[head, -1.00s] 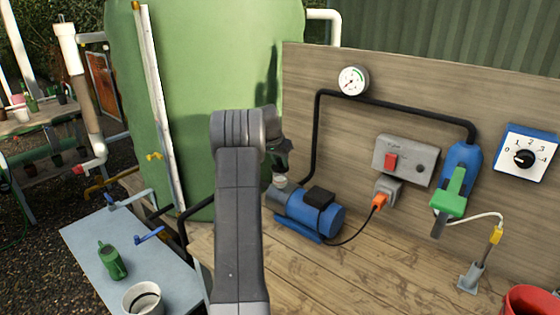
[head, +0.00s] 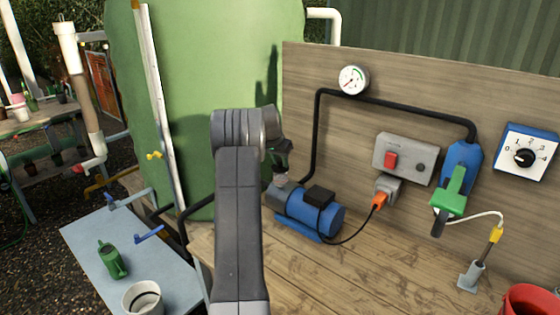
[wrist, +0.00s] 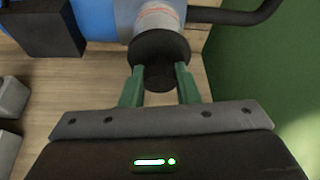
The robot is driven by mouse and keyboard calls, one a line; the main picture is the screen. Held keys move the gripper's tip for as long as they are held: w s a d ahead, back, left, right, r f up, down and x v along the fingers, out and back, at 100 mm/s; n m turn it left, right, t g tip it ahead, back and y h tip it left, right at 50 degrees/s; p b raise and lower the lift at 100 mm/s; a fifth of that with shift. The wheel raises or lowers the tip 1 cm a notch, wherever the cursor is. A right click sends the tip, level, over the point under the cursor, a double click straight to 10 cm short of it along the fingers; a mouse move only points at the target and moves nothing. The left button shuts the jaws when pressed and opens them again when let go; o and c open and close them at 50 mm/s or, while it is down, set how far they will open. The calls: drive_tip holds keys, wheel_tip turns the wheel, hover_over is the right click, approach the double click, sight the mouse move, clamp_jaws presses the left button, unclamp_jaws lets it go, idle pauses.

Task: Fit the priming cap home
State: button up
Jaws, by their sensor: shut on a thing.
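The black priming cap (wrist: 159,47) has a round flange and a smaller knob. In the wrist view my gripper (wrist: 160,84) is shut on the knob, with one green finger on each side. The pale filler neck (wrist: 161,14) of the blue pump (head: 318,217) shows just beyond the flange. The blue pump body also shows in the wrist view (wrist: 100,14). In the head view my gripper (head: 279,160) is right above the neck. I cannot tell whether the cap touches the neck or sits fully on it.
A black pipe (head: 316,130) rises behind the pump to a gauge (head: 353,80). The green tank (head: 205,100) stands close on the left. A grey switch box (head: 405,158) and orange plug (head: 379,200) are at right. The wooden bench (head: 350,270) is clear in front.

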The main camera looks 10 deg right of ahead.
drive_tip(key=o, duration=1.1)
drive_tip(key=shift+c, duration=0.2)
drive_tip(key=shift+r, duration=0.1)
drive_tip(key=b+v, duration=0.2)
drive_tip(key=v, duration=1.1)
drive_tip(key=shift+r, duration=0.35)
drive_tip(key=shift+a, duration=0.1)
